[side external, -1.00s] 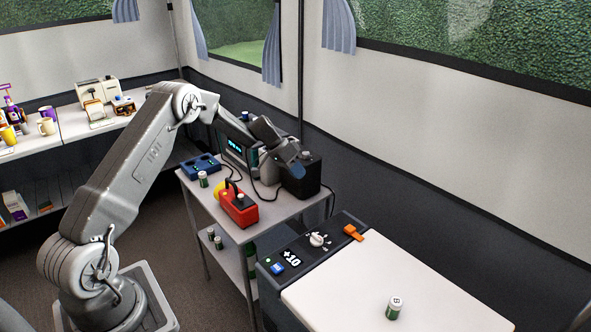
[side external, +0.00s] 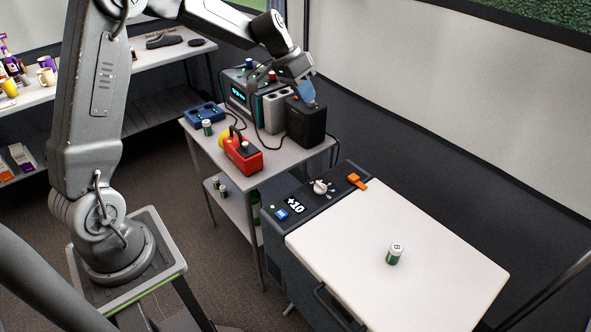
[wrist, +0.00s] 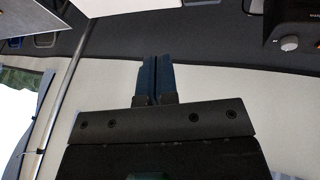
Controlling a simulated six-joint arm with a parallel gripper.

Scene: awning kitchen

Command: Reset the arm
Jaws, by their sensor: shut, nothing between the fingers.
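My gripper (side external: 308,92) is raised above the grey metal cart in the side view, with its blue fingers over the black box. In the wrist view its two blue fingers (wrist: 155,78) stand side by side, shut and holding nothing. My arm rises from its base and reaches over toward the cart.
The cart (side external: 203,158) bears a black box (side external: 306,122), a red device (side external: 243,155), a blue tray (side external: 204,114) and a teal-faced instrument (side external: 238,95). A white-topped cooler (side external: 440,262) with a green-and-white can (side external: 394,254) stands at the front right. A shelf (side external: 150,65) lines the back wall.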

